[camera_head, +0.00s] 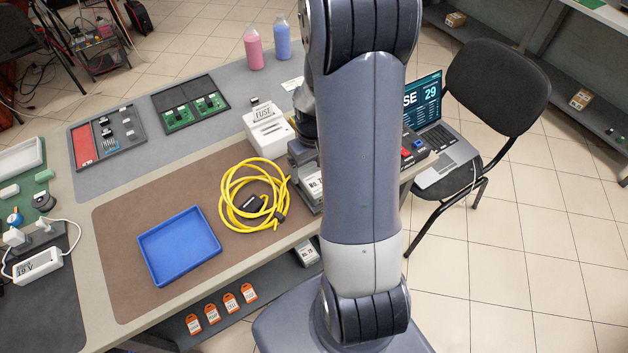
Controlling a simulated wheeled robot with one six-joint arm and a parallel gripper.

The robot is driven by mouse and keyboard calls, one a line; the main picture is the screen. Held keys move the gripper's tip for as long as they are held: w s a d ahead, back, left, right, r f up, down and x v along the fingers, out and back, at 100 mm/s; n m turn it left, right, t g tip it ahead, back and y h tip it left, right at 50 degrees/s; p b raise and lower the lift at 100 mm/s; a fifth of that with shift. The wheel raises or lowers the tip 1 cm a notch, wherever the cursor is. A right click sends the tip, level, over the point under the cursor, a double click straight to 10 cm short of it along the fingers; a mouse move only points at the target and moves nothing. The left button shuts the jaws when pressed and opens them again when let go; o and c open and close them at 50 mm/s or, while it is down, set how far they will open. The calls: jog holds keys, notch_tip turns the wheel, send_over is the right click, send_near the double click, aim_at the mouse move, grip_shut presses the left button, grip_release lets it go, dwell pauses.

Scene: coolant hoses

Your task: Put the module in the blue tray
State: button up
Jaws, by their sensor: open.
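The blue tray (180,246) lies empty on the brown mat, left of the yellow hose. My gripper (303,152) is open at the mat's right end, partly hidden behind my own arm. A grey block with a white "NO." label (312,187) is just below it, its right side hidden by my arm; it may be the module. I cannot tell whether the gripper touches it. A small black piece (251,203) lies inside the coiled yellow hose (226,205), left of the gripper; I cannot tell whether it is part of the hose.
A white box labelled "FUSE" (266,131) stands close behind the gripper. Behind are a green board tray (190,104), a red and grey case (107,137) and two bottles (253,48). Orange tags (231,302) sit below the front edge. The brown mat (125,215) is bare around the tray.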

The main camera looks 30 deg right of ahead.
aim_at(314, 178)
jog(key=shift+f+p, duration=0.35)
jog(key=shift+f, duration=1.95)
jog(key=shift+d+r, duration=0.1)
jog(key=c, duration=1.5)
